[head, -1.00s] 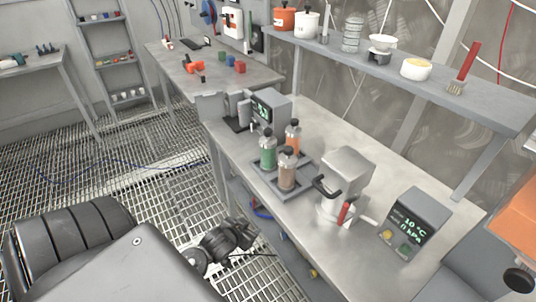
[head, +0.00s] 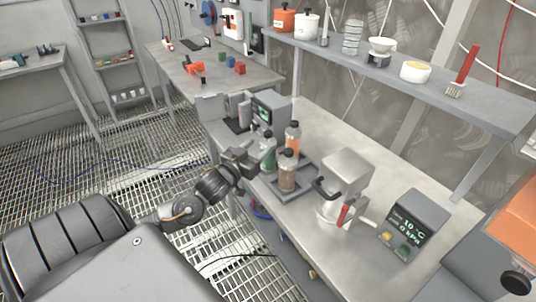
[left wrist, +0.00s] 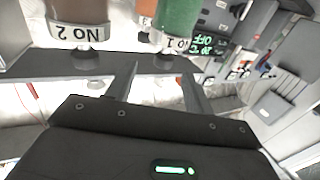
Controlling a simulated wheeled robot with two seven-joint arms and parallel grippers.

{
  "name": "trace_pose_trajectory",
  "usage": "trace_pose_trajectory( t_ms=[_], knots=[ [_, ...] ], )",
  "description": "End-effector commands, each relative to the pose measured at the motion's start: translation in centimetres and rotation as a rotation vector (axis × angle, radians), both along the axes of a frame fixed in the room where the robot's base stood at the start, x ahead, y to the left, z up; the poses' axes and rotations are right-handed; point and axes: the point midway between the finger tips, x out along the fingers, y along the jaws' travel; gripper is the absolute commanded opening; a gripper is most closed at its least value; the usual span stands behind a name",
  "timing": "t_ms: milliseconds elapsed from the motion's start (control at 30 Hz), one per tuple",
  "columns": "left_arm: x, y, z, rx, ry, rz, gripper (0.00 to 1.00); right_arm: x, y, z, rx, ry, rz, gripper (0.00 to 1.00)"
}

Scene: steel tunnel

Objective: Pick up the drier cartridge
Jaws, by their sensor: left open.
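Three capped cartridges stand upright in a dark tray (head: 297,194) on the steel bench: a green one (head: 268,156), a brown one (head: 287,174) and an orange one (head: 292,140). The frames do not show which is the drier cartridge. My left gripper (head: 250,158) is open and empty, close beside the green cartridge on its left. My arm hides part of that cartridge. In the left wrist view, which is upside down, the fingers (left wrist: 158,72) point towards the green cartridge (left wrist: 176,22), labelled No 1. The brown cartridge (left wrist: 82,12), labelled No 2, is left of them. My right gripper is out of view.
A grey box with a screen (head: 270,107) stands behind the cartridges. A metal press-like device (head: 347,172) and a display unit (head: 413,224) stand to their right. A shelf with pots (head: 400,85) runs above the back of the bench.

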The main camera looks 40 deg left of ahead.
Motion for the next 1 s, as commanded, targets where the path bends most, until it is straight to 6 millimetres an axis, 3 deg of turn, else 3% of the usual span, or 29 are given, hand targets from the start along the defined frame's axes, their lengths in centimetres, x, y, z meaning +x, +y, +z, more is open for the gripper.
trace_pose_trajectory(
  t_ms=[133,433,700,1000],
  knots=[
    [1.9,0.2,0.0,0.000,0.001,0.000,0.52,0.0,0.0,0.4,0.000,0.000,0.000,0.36],
    [3.1,0.6,0.0,0.001,0.002,0.001,0.52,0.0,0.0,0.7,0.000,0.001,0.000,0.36],
    [6.8,1.5,-0.3,0.001,0.001,0.001,0.52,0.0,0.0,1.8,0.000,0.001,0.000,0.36],
    [7.5,1.5,-0.6,0.000,0.003,0.000,0.52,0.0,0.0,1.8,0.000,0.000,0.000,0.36]
  ],
)
